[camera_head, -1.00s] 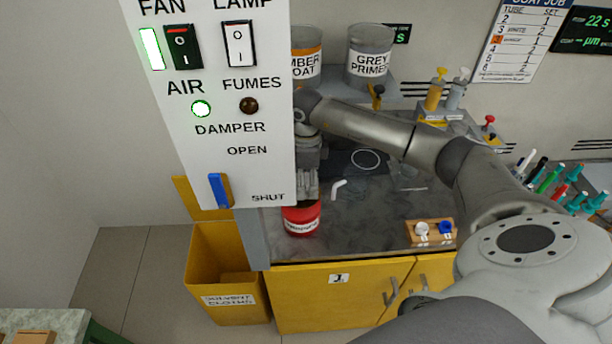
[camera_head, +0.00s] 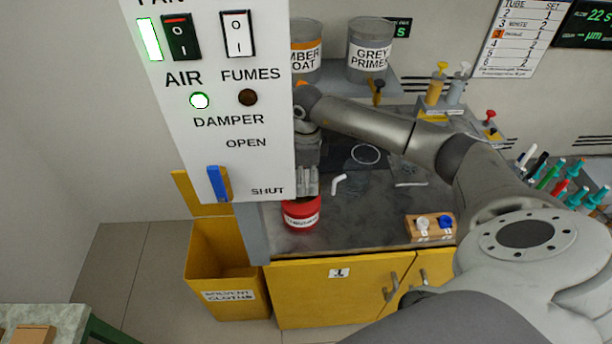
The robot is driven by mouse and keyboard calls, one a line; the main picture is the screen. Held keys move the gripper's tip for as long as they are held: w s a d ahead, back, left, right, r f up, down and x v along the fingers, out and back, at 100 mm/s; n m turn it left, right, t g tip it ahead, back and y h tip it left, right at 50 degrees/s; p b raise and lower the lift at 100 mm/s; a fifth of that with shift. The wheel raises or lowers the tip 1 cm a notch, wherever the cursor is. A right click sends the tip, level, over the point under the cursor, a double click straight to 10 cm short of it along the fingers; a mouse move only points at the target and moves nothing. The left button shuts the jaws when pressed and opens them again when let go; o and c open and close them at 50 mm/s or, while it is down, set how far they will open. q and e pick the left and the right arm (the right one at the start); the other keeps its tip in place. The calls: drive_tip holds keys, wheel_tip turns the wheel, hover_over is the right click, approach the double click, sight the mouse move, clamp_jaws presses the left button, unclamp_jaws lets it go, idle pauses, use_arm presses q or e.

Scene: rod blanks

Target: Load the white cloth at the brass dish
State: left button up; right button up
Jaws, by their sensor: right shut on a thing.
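My right gripper (camera_head: 307,188) points down just above a red can (camera_head: 301,214) with a white label, at the bench's left front. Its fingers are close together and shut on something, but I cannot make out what. The can's top is dark and partly covered by the fingers. I cannot make out a brass dish in this view. A wooden block (camera_head: 430,238) at the bench's front holds a white-topped piece (camera_head: 422,223) and a blue-topped piece (camera_head: 445,223). I cannot tell whether either is a cloth. My left gripper is not in view.
A white switch panel (camera_head: 215,120) hides the bench's left side. A yellow solvent-cloths bin (camera_head: 225,272) stands below left. A white bent piece (camera_head: 338,184) lies right of the gripper. Two labelled tins (camera_head: 370,50) stand behind. The bench's middle (camera_head: 375,215) is clear.

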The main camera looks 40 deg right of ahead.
drive_tip(key=shift+f+b, duration=0.9)
drive_tip(key=shift+f, duration=0.15)
idle(1.0)
drive_tip(key=shift+f+b, duration=0.15)
drive_tip(key=shift+b, duration=0.25)
idle(2.1)
drive_tip(key=shift+r+p, duration=2)
drive_tip(key=shift+r, duration=1.6)
